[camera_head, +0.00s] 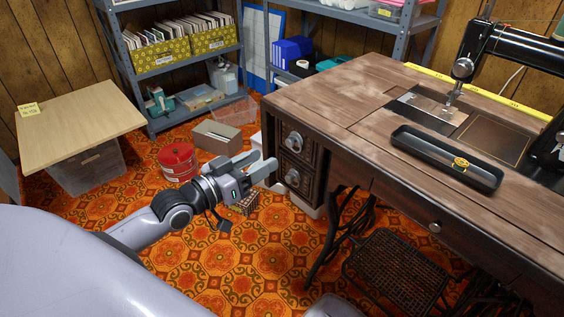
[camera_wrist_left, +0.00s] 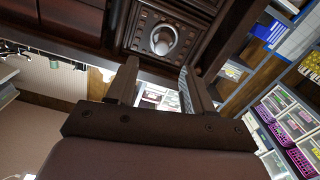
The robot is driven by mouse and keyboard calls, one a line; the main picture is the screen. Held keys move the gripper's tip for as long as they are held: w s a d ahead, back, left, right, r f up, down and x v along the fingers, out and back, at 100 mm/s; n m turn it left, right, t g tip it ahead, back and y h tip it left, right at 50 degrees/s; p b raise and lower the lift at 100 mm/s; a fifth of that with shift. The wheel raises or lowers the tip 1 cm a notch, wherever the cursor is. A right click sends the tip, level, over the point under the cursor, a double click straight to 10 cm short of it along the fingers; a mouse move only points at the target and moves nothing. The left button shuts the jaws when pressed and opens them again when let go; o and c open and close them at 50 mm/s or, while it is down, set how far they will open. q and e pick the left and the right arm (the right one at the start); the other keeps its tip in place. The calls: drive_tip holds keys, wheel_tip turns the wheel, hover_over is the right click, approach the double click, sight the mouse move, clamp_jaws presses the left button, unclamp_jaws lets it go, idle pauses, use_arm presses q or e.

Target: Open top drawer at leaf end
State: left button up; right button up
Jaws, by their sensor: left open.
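The sewing table (camera_head: 330,88) has two dark carved drawers stacked at its left end. The top drawer (camera_head: 307,150) has a round metal pull (camera_head: 293,141) and appears shut. The lower drawer (camera_head: 305,187) has a like pull (camera_head: 292,175) and also appears shut. My left gripper (camera_head: 266,166) is open and empty, just left of the drawer fronts and apart from the pulls. In the left wrist view, a carved drawer front with a pull (camera_wrist_left: 163,39) lies beyond the open fingers (camera_wrist_left: 160,80); I cannot tell which drawer it is. My right gripper is not in view.
A black tray (camera_head: 420,160) with a small yellow item and a sewing machine (camera_head: 500,45) are on the table. A red tin (camera_head: 178,160) and a grey-brown box (camera_head: 215,136) stand on the patterned floor. The treadle ironwork (camera_head: 395,268) is below the table.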

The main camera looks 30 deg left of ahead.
sight(288, 143)
use_arm(q)
drive_tip(key=shift+b+x, duration=1.15)
drive_tip(key=shift+x, duration=2.6)
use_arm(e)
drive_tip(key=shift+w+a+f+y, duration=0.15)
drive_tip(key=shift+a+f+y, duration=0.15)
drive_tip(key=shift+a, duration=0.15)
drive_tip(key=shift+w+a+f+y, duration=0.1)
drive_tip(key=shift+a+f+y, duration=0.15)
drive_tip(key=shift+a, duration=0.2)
use_arm(q)
drive_tip(key=shift+a+r, duration=0.15)
drive_tip(key=shift+a, duration=0.05)
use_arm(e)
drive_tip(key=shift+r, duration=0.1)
use_arm(q)
clamp_jaws()
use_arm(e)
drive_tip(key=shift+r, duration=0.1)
